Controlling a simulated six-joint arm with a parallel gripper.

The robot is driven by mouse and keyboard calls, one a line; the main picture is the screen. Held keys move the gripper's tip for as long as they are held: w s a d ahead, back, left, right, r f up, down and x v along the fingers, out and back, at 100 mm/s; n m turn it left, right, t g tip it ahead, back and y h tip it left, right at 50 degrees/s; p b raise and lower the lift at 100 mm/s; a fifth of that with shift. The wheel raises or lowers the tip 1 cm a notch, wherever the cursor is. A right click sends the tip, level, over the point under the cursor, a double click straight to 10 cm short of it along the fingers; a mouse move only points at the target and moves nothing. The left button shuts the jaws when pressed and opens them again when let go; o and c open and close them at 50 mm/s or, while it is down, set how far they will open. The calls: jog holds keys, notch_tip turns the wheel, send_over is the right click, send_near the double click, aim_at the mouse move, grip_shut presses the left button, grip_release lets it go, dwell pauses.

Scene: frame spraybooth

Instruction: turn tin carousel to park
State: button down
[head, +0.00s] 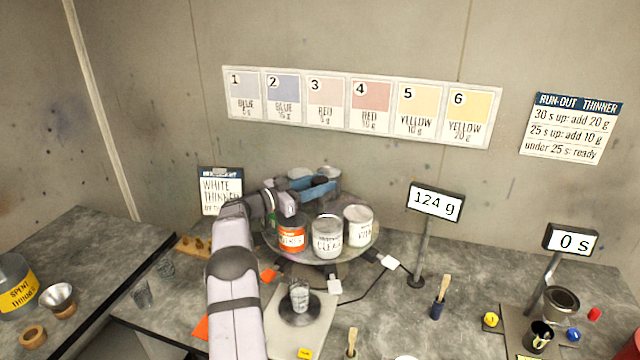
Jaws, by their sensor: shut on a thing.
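The tin carousel (285,256) is a round grey turntable on the bench in the head view. An orange-labelled tin (291,236), a white tin marked clear (327,240) and another white tin (358,226) stand on its front and right. Greyish tins (330,175) show at its back, and a bit of green shows at its left. My gripper (314,188), with what look like blue jaws, is above the middle of the carousel, behind the front tins. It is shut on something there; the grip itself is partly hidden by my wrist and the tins.
A timer display (570,240) reads 0 s. My arm crosses the bench left of the cup. A white thinner sign (221,192) stands behind left.

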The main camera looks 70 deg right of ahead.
jog(key=shift+r, duration=0.15)
jog(key=c, duration=1.1)
grip_release()
jog(key=shift+w+a+f+b, duration=0.2)
jog(key=shift+w+a+b, duration=0.3)
jog(key=shift+a+b, duration=0.05)
jog(key=b+v, duration=0.2)
jog(key=v, duration=0.3)
jog(key=shift+a+b, duration=0.1)
jog(key=shift+b, duration=0.25)
jog(key=shift+w+a+r, duration=0.15)
jog(key=shift+w+a, duration=0.1)
jog(key=shift+c, duration=0.6)
